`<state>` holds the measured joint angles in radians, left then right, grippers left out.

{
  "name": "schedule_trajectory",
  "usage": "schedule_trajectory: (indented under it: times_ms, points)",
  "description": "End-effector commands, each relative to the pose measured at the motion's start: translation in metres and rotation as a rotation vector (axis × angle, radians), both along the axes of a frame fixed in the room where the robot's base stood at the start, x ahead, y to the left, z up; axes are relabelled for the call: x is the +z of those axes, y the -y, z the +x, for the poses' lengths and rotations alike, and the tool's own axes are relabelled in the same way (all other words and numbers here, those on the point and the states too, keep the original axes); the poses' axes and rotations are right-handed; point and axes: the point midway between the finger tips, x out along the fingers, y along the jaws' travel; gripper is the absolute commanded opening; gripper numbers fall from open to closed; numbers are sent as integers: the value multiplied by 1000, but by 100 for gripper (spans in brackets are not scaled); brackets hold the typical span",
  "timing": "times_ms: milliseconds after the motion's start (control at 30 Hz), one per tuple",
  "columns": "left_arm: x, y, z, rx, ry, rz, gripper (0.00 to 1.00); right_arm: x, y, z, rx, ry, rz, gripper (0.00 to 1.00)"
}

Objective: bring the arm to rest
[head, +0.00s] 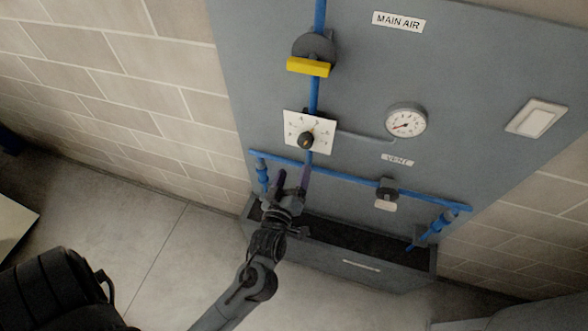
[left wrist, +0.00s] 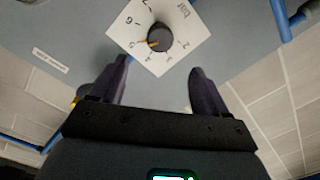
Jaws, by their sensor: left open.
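My left gripper (head: 293,174) is in front of the blue-grey panel (head: 360,85), just below the black knob (head: 306,140) on its white dial plate (head: 322,132). Its two dark fingers are spread apart and nothing is between them. In the left wrist view the open fingers (left wrist: 160,68) point towards the dial plate (left wrist: 130,30). The knob (left wrist: 160,37), with an orange pointer mark, shows beyond and between the fingertips, apart from them. My left arm (head: 258,275) reaches up from the bottom of the head view. My right gripper is not in view.
A yellow-handled valve (head: 308,67) sits above the dial on a blue pipe. A gauge (head: 406,122), a vent valve (head: 387,194) and a white switch (head: 536,118) are to the right. A dark open tray (head: 400,278) sits below. The floor (head: 150,240) at left has clear room.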

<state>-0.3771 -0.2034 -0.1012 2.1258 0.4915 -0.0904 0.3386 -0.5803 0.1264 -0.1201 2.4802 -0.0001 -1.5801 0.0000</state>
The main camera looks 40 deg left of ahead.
Motion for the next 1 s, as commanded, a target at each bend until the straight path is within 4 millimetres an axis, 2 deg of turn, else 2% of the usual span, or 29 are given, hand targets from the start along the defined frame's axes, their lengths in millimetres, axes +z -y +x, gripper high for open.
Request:
schedule_trajectory:
  times_ms: [367,500,600,667,833,1000]
  points:
    - [0,0,-1,0,-2,0,75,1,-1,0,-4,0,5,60]
    - [-1,-4,-10,-12,-33,30,75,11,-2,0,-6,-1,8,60]
    - [15,-5,-20,-67,-51,82,75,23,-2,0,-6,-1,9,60]
    - [17,3,-24,-142,-115,97,75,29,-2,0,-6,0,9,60]
    - [2,37,-43,-380,-399,150,75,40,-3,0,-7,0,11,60]
    - [-20,67,-85,-615,-738,242,75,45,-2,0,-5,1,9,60]
